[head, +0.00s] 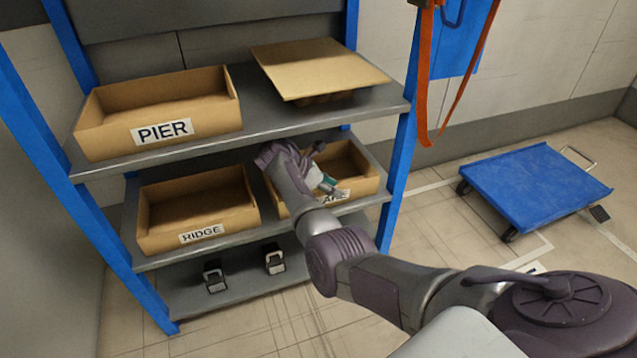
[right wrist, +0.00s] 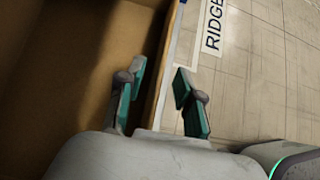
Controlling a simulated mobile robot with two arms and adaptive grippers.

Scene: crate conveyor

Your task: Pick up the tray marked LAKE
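The tray with a partly covered label (head: 368,186), of which only about "AK" reads, stands on the middle shelf at the right; it is an open brown box. My right gripper (head: 329,186) is over its front part, with the hand bent back above the tray. In the right wrist view my right gripper (right wrist: 158,100) is open, its teal fingers apart. A tray wall (right wrist: 163,75) runs between them, one finger on the inner side and one on the outer side. I cannot tell whether either touches it. My left gripper is not in view.
The RIDGE tray (head: 155,238) stands left on the same shelf. The PIER tray (head: 100,147) and a board-covered item (head: 318,68) are above. A blue cart (head: 535,185) stands right. A blue post (head: 395,190) stands close right.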

